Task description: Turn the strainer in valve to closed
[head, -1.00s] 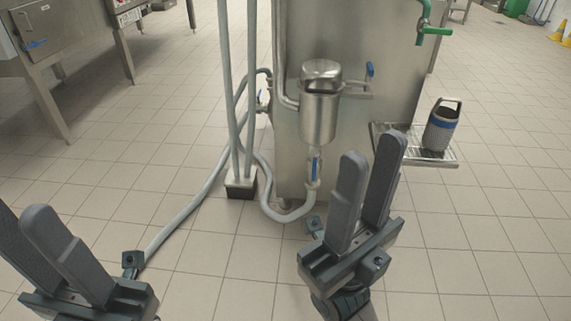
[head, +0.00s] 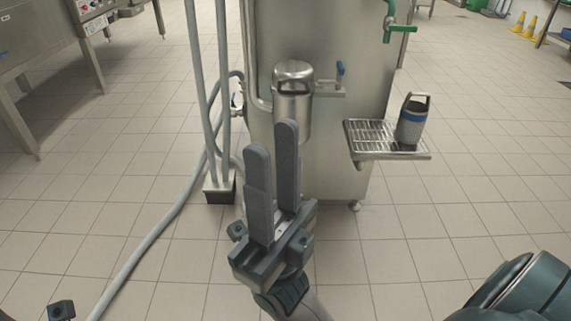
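The strainer (head: 292,92) is a steel cylinder with a domed lid on the front of the large steel tank (head: 345,150). A small valve with an upright blue handle (head: 340,70) sits on a pipe just right of the strainer's top. Another small valve (head: 237,101) shows on the pipe at the tank's left side. The blue-handled valve under the strainer is hidden behind my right gripper (head: 272,143). That gripper is open and empty, its fingers pointing up in front of the strainer's lower part. Only a small dark part of my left gripper shows at the bottom left.
A grey cup with a blue band (head: 411,122) stands on a slotted steel shelf (head: 360,148) right of the strainer. Grey hoses (head: 150,238) and upright pipes (head: 195,100) are at the left. A green tap (head: 401,28) is above the shelf. The tiled floor is open at right.

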